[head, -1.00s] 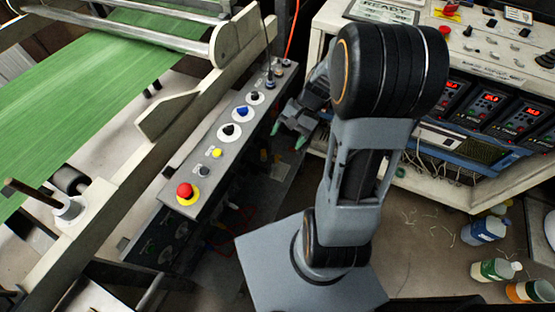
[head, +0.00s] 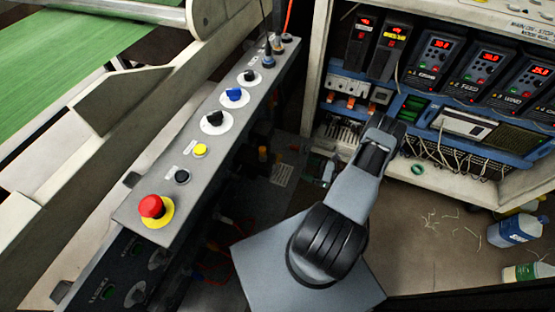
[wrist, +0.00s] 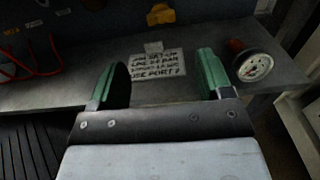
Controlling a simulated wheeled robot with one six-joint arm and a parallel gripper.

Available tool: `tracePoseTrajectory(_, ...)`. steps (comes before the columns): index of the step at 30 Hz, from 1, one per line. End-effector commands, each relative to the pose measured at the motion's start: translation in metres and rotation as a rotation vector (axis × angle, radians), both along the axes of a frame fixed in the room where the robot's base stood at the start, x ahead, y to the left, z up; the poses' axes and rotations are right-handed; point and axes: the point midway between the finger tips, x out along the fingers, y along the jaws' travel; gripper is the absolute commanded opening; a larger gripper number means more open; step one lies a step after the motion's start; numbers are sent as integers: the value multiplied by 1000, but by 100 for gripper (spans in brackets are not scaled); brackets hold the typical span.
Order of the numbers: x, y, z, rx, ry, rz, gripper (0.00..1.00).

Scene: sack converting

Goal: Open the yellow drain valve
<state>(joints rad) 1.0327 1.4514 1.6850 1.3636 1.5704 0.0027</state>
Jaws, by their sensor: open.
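My gripper (wrist: 162,64) is open and empty, with green finger pads spread wide. The fitting lies beyond the fingertips, between them in the picture, and nothing touches it. In the head view my arm reaches down beside the cabinet, and I cannot clearly make out the gripper or the valve there.
A handwritten label (wrist: 158,64) lies beyond the fingers. A red hose (wrist: 28,68) loops at left. The button panel (head: 215,140) and drive cabinet (head: 470,175) flank my arm.

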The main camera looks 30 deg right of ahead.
Motion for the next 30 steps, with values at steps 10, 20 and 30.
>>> tracePoseTrajectory(10,43,40,-3,3,0,-3,72)
tracePoseTrajectory(20,82,77,-2,3,0,-2,72)
tracePoseTrajectory(30,97,90,-1,2,1,-3,72)
